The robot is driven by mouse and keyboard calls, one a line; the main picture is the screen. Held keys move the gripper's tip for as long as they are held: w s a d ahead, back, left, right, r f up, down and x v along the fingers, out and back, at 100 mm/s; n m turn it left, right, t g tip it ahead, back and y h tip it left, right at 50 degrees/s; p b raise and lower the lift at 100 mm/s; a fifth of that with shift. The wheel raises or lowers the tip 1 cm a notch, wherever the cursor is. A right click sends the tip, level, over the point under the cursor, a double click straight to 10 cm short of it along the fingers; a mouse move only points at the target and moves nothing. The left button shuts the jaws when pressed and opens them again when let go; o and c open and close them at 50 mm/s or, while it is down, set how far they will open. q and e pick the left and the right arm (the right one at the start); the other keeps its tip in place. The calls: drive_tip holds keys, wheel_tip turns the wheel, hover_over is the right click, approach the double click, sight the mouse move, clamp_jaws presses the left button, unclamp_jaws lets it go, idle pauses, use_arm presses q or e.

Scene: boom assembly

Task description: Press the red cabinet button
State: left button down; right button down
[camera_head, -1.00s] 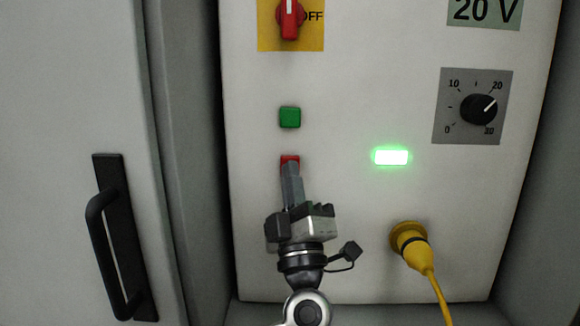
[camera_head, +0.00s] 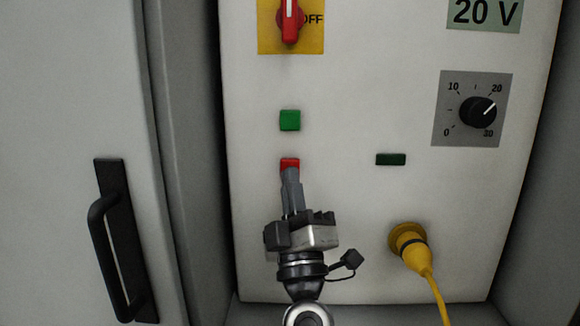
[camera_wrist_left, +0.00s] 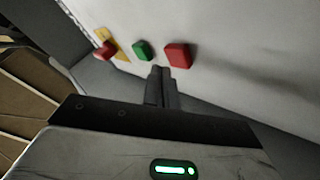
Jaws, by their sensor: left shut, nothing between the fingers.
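The red button (camera_head: 290,163) is a small square on the white cabinet panel (camera_head: 340,215), below the green button (camera_head: 290,120). My left gripper (camera_head: 291,174) is shut and empty, its fingertips just in front of the red button's lower part and hiding it. In the left wrist view the red button (camera_wrist_left: 178,56) stands out from the panel, just beyond and right of the closed fingertips (camera_wrist_left: 158,72). A narrow gap seems to lie between them there. The indicator lamp (camera_head: 391,160) is dark. My right gripper is not in view.
A red rotary switch (camera_head: 290,22) sits on a yellow plate above. A black dial (camera_head: 478,112) is at the right. A yellow plug (camera_head: 409,243) with a cable juts out lower right. A door with a black handle (camera_head: 110,240) is at the left.

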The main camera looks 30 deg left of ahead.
use_arm(q)
drive_tip(key=shift+s+d+p, duration=0.2)
drive_tip(key=shift+s+d, duration=0.25)
drive_tip(key=shift+s, duration=0.3)
drive_tip(key=shift+s+d+p, duration=0.2)
drive_tip(key=shift+s+d, duration=0.2)
drive_tip(key=shift+s, duration=0.3)
drive_tip(key=shift+s+d+p, duration=0.2)
drive_tip(key=shift+s+d, duration=0.25)
drive_tip(key=shift+s, duration=0.3)
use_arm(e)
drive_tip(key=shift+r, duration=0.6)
use_arm(q)
drive_tip(key=shift+f, duration=0.1)
